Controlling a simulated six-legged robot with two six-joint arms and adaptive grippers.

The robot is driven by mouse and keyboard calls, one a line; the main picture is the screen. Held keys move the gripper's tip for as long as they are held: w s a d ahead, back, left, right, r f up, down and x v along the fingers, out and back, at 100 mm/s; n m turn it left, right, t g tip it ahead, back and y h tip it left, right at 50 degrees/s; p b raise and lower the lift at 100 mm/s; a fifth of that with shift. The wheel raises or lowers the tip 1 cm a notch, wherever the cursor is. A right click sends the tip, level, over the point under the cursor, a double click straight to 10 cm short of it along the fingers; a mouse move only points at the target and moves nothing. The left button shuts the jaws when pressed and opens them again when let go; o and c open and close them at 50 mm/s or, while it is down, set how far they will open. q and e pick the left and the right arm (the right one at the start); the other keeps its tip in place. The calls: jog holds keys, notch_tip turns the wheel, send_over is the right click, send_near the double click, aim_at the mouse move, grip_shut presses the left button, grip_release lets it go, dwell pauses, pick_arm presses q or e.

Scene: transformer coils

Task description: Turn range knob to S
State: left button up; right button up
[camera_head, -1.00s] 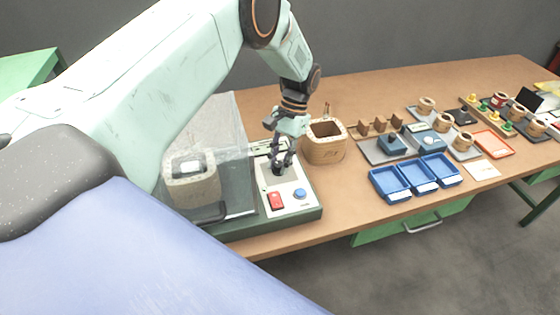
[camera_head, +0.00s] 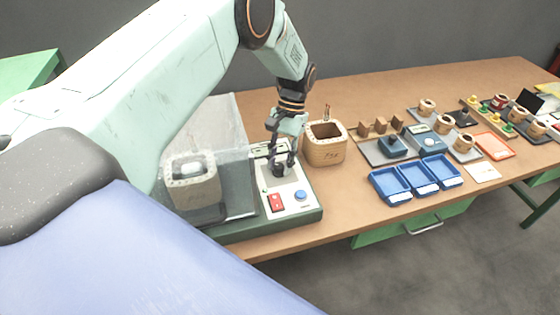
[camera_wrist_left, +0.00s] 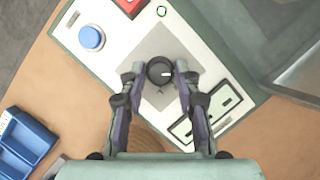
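The range knob (camera_wrist_left: 159,71) is a round black knob with a white mark, on a grey square of the tester's white panel (camera_head: 289,190). In the wrist view, the white mark points right. My left gripper (camera_wrist_left: 155,73) is over the panel with one finger on each side of the knob. The fingers are spread, with a visible gap on the left of the knob; I cannot tell whether the right finger touches it. In the head view, the left gripper (camera_head: 283,165) largely hides the knob. The letters around the knob are not readable. My right gripper is not in view.
The panel also has a red switch (camera_head: 277,202), a blue button (camera_head: 300,196) and a small display (camera_wrist_left: 215,111). A tan box (camera_head: 325,150) is close right of the gripper; blue trays (camera_head: 391,185) lie farther right.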

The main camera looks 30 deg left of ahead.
pick_arm(q)
jog(key=shift+o, duration=1.2)
jog(key=v, duration=1.2)
